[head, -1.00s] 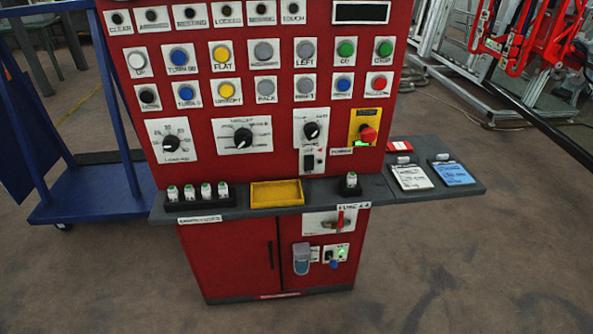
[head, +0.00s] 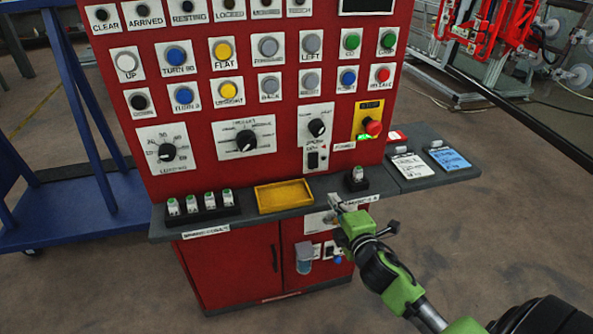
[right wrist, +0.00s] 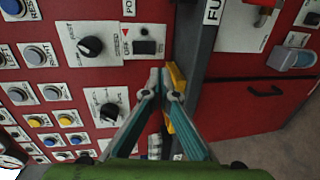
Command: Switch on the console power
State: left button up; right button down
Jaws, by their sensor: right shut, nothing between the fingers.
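The red console (head: 225,120) fills the middle of the head view. A black rocker switch (head: 313,160) sits in a white plate under a black knob (head: 316,127). A green light (head: 364,138) shows by the power label (head: 343,147), under the red mushroom button (head: 372,126). My right gripper (head: 334,201) is shut and empty at the ledge's front edge, below the rocker. In the right wrist view its fingertips (right wrist: 165,76) meet, apart from the rocker. My left gripper is out of view.
My right gripper hides part of the lower plate, near the blue-grey cover (head: 304,252). A blue cart (head: 75,210) stands at left.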

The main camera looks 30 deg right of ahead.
aim_at(314, 166)
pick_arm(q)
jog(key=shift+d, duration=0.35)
pick_arm(e)
jog(key=shift+w+a+r, duration=0.15)
jog(key=shift+w+r, duration=0.05)
jog(key=shift+r, duration=0.55)
jog(key=shift+w, duration=0.1)
jog(key=x, duration=1.3)
jog(key=shift+w+r+p, duration=0.15)
jog(key=shift+p, duration=0.2)
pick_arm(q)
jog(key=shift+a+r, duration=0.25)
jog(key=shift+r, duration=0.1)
pick_arm(e)
jog(key=shift+w, duration=0.3)
